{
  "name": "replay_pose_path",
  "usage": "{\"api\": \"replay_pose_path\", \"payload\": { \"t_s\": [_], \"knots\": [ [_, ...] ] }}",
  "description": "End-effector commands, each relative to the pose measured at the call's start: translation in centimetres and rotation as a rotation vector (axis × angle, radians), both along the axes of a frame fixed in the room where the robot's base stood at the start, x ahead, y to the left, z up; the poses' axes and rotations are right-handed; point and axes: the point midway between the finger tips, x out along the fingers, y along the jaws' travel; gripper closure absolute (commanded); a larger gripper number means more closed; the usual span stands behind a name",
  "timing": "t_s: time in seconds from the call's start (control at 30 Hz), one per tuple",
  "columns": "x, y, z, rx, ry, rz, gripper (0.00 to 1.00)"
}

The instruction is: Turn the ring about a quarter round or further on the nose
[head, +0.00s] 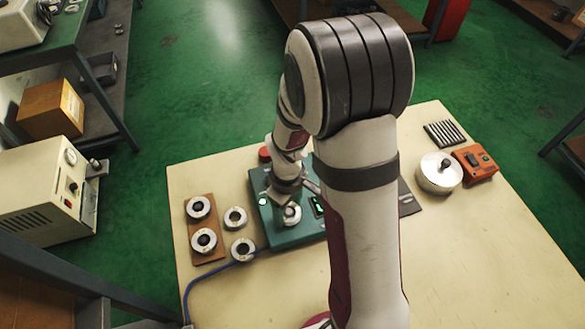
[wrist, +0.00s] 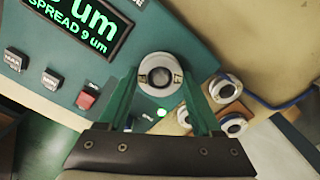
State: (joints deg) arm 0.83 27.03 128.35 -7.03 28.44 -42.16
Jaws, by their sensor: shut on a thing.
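The ring (wrist: 145,74) is a pale metal ring around the grey nose (wrist: 161,76) of the teal gauge box (wrist: 185,25). It shows in the head view (head: 292,215) on the front part of the box, partly hidden by my arm. My gripper (wrist: 160,84) is shut on the ring, one green finger on each side of it. The gauge display (wrist: 80,22) is lit green and part of it reads "SPREAD 9 um"; its upper line is cut off. A green lamp (wrist: 161,113) glows beside the ring.
Several other rings lie left of the box, two on a brown board (head: 207,225) and others on the cream table (head: 240,300). A blue cable (head: 200,276) runs from the box. A silver round pot (head: 438,175) and an orange device (head: 474,163) stand at the right.

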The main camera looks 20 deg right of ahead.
Motion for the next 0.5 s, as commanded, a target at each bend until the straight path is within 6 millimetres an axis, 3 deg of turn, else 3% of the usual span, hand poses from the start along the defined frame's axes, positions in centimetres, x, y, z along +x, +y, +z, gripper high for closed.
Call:
{"api": "replay_pose_path", "payload": {
  "t_s": [0.33, 0.37, 0.5],
  "knots": [
    [-0.14, 0.01, -0.07, 0.0, 0.004, 0.0, 1.0],
    [-0.14, 0.01, -0.07, 0.0, 0.004, 0.0, 0.32],
    [-0.1, 0.01, -0.05, 0.001, 0.003, 0.0, 0.07]
  ]
}}
